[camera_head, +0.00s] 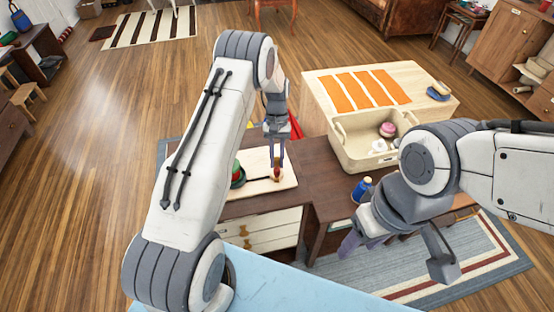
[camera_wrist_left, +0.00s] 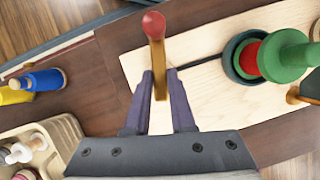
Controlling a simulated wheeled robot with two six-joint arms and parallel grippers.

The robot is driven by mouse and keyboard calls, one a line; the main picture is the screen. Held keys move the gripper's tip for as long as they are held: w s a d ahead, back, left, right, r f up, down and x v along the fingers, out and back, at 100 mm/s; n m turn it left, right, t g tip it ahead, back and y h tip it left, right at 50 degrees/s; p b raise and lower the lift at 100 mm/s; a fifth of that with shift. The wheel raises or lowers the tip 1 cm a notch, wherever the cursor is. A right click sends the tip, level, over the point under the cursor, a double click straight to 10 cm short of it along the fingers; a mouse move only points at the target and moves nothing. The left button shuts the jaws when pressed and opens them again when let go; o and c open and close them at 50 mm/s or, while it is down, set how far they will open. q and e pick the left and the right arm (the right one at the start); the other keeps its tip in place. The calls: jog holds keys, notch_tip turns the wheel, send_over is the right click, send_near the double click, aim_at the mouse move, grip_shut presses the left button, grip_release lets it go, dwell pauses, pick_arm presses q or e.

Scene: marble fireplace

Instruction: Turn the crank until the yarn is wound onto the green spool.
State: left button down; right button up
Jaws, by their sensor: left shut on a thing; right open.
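A light wooden board (camera_head: 262,190) on the dark desk carries the winder. The green spool (camera_head: 238,176) sits on its left side; it also shows at the upper right in the left wrist view (camera_wrist_left: 290,58), with red material (camera_wrist_left: 252,58) beside or inside it. The crank has a wooden arm and a red knob (camera_wrist_left: 153,24), joined toward the spool by a dark rod (camera_wrist_left: 200,62). My left gripper (camera_head: 276,158) points down and is shut on the crank, its fingers either side of the wooden arm. My right gripper (camera_head: 395,262) is open and empty, in front of the desk.
A blue spool (camera_head: 362,188) stands on the desk right of the board. Behind it, a cream basket (camera_head: 347,155) holds several small items. A pale table (camera_head: 320,97) with an orange striped mat (camera_head: 368,88) is further back. Desk between board and blue spool is clear.

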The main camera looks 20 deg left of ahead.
dwell(0.5)
pick_arm(q)
jog(key=c, duration=0.8)
grip_release()
jog(key=shift+o, duration=0.2)
jog(key=b+v, duration=0.1)
jog(key=v, duration=0.9)
jog(key=shift+r, duration=0.3)
jog(key=shift+w+d, duration=0.1)
